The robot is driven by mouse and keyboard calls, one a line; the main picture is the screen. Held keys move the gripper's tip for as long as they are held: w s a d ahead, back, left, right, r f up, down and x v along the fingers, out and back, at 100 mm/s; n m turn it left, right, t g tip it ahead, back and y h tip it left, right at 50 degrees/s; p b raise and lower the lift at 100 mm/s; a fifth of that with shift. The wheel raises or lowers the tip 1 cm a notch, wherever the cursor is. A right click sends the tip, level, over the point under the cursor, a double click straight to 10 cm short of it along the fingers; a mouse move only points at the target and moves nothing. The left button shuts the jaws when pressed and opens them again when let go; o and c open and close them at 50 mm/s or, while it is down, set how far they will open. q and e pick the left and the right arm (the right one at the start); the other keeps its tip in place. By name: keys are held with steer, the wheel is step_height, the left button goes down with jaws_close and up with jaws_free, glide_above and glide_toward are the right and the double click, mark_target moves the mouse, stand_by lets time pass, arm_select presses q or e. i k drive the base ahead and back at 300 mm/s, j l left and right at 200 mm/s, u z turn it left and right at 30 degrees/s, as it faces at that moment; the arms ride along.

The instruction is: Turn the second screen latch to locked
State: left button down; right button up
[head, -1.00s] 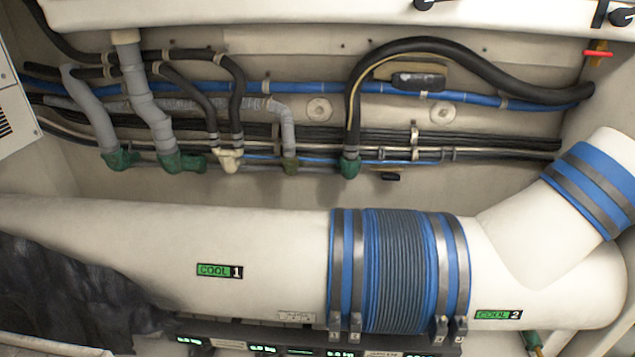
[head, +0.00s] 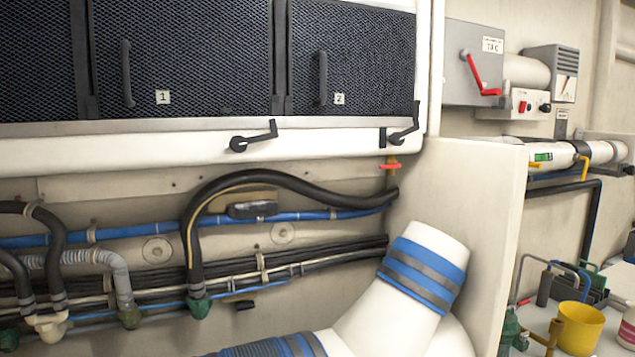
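Two dark mesh screens with vertical handles fill the upper left of the head view. The left one is screen 1 (head: 185,60), the right one screen 2 (head: 375,70). On the white rail below them sit two black lever latches. One latch (head: 254,137) is under the border between the screens, its arm pointing right and slightly up. Another latch (head: 405,128) is at the right end under screen 2, its arm tilted up to the right, beside a small black plate. Neither of my grippers is in view.
A grey box with a red lever (head: 480,75) is on the wall at right. A white partition (head: 480,200) stands right of the hoses. A yellow bucket (head: 581,328) stands lower right.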

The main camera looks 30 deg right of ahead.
mark_target(396, 139)
steer(key=z, duration=1.3)
